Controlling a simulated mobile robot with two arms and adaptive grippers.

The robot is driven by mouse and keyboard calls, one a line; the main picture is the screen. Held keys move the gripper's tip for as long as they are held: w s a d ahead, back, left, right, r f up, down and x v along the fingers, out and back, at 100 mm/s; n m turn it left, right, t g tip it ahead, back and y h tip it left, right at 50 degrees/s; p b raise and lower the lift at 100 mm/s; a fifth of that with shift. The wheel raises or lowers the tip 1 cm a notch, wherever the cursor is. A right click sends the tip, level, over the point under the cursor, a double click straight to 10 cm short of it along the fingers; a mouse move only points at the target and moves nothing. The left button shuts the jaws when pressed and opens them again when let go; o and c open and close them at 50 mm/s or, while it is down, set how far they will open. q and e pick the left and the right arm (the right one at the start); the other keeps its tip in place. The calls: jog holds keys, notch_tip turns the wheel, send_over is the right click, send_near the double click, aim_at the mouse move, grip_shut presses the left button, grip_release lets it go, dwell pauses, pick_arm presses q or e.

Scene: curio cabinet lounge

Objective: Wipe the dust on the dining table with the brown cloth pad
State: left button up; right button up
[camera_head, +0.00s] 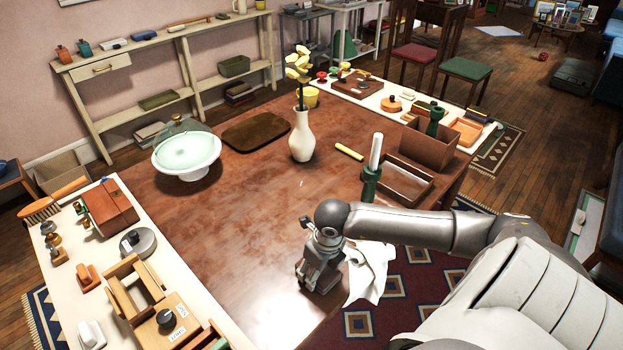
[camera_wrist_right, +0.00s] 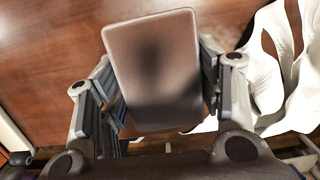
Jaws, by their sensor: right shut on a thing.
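The dining table (camera_head: 200,225) has a reddish-brown top with pale, hazy dust smudges (camera_head: 235,235) across its near and middle part. My right gripper (camera_head: 318,278) is low over the table's near right edge. In the right wrist view its fingers (camera_wrist_right: 160,105) are shut on the brown cloth pad (camera_wrist_right: 155,65), a rounded rectangle with a dark shadow on it. In the head view the pad is mostly hidden by the gripper. I cannot tell whether the pad touches the table. My left gripper is not in view.
A white cloth (camera_head: 370,272) hangs over the edge beside my right gripper. A cream vase (camera_head: 302,136), a glass-domed cake stand (camera_head: 186,155), a dark mat (camera_head: 256,131) and a green candle holder (camera_head: 371,184) stand farther back. The table's middle is clear.

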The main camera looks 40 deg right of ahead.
jog(key=shift+s+d+f, duration=0.1)
jog(key=shift+s, duration=0.7)
jog(key=shift+w+d, duration=0.15)
jog(key=shift+d, duration=0.6)
jog(key=shift+w+d, duration=0.15)
jog(key=shift+d, duration=0.6)
jog(key=shift+w+a+b, duration=0.1)
jog(key=shift+w+b, duration=0.4)
jog(key=shift+b, duration=0.1)
jog(key=shift+w+a+b, duration=0.1)
jog(key=shift+w+b, duration=0.6)
jog(key=shift+w, duration=0.35)
jog(key=shift+w+a+b, duration=0.15)
jog(key=shift+w+b, duration=0.8)
jog(key=shift+w, duration=1)
